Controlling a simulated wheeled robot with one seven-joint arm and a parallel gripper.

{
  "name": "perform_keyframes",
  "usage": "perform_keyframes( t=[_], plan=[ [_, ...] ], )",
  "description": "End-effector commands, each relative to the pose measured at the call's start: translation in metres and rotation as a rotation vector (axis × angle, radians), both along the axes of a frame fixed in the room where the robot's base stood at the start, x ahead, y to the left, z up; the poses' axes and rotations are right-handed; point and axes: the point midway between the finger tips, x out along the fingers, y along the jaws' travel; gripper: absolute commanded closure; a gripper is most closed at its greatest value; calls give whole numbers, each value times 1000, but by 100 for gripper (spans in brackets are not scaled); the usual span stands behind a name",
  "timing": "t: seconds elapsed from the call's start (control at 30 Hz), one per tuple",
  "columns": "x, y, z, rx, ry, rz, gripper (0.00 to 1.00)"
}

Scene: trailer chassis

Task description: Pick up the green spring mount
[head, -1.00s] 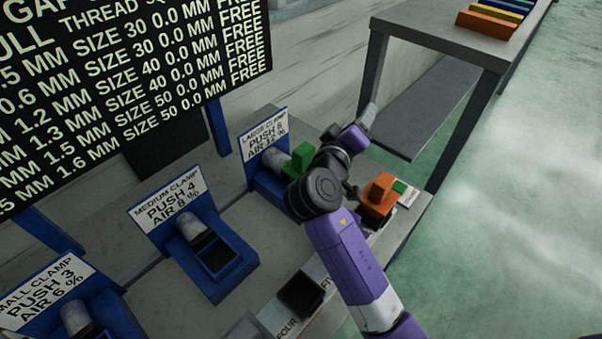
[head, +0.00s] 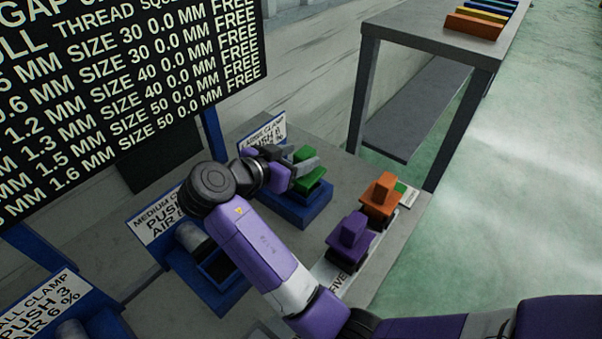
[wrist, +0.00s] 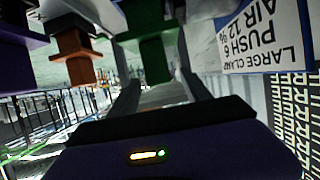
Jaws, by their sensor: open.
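The green spring mount (head: 309,183) sits in the blue large clamp fixture (head: 300,211) near the back of the bench in the head view. My gripper (head: 303,168) is at the mount, its grey fingers partly covering the green upper block. In the wrist view the green mount (wrist: 150,42) is upside down at the top, in line with the space between my open fingers (wrist: 160,92). Whether the fingers touch it I cannot tell.
A purple mount (head: 350,238) and an orange mount (head: 381,197) stand on the bench's right side, close to the fixture. The large clamp sign (head: 266,136) stands behind. The medium clamp fixture (head: 222,272) is left, partly behind my arm. A side table (head: 430,38) stands beyond.

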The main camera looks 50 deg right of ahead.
Motion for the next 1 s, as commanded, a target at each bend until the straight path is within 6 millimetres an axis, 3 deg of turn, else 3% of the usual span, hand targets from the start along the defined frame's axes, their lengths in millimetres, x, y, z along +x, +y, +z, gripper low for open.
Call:
perform_keyframes(
  t=[0.43,0.73,0.77,1.0],
  plan=[
    [0,-47,-26,-1,3,0,44],
    [1,-53,-30,-1,0,2,44],
    [1,-53,-30,-1,1,3,46],
    [1,-53,-30,-1,1,3,93]
  ],
)
